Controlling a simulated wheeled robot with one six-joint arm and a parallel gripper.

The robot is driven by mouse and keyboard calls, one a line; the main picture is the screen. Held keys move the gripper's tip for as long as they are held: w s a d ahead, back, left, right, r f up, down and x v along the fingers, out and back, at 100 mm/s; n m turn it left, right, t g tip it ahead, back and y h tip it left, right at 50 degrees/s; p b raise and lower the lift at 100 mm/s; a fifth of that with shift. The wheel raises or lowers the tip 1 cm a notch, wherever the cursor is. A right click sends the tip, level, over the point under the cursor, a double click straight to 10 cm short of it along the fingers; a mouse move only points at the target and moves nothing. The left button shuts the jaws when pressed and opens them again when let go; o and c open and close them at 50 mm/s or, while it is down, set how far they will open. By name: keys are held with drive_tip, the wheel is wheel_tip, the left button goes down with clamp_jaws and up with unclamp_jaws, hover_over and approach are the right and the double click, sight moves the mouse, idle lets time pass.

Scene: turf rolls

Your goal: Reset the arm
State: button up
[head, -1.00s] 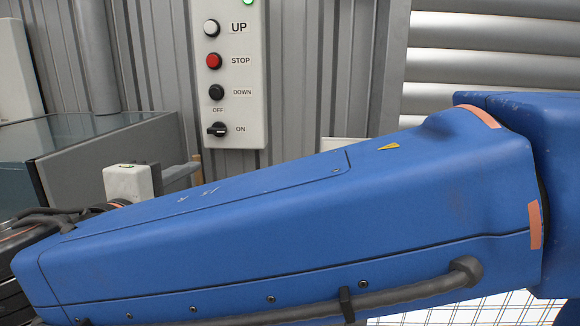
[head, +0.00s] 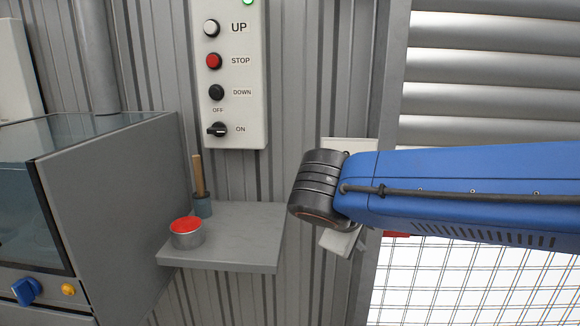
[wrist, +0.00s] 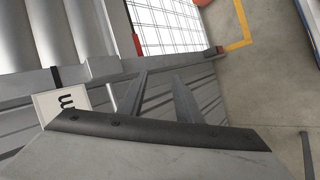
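My arm, a blue link with a black rounded joint at its end, reaches in from the right in the head view. A pale part shows below that joint, but my fingers cannot be made out there. In the wrist view my gripper (wrist: 160,77) shows two grey tapered fingers standing apart beyond a dark screwed edge. Nothing shows between them except the wall and floor behind. The gripper appears open and empty.
A white control panel (head: 232,70) hangs on the corrugated wall. A grey shelf (head: 245,225) carries a red-topped tin (head: 187,233) and a wooden-handled tool (head: 199,178). A grey glass-fronted cabinet (head: 110,195) stands left. A roller shutter (head: 495,85) and white grid (head: 480,285) are right.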

drive_tip(key=s+d+f+m+g+y, duration=0.2)
drive_tip(key=s+d+f+m+y, duration=0.3)
drive_tip(key=s+d+f+m, duration=0.5)
drive_tip(key=shift+s+d+f+g+y, duration=0.3)
drive_tip(key=shift+s+d+f, duration=1.45)
drive_tip(key=shift+s, duration=0.5)
drive_tip(key=shift+d, duration=0.1)
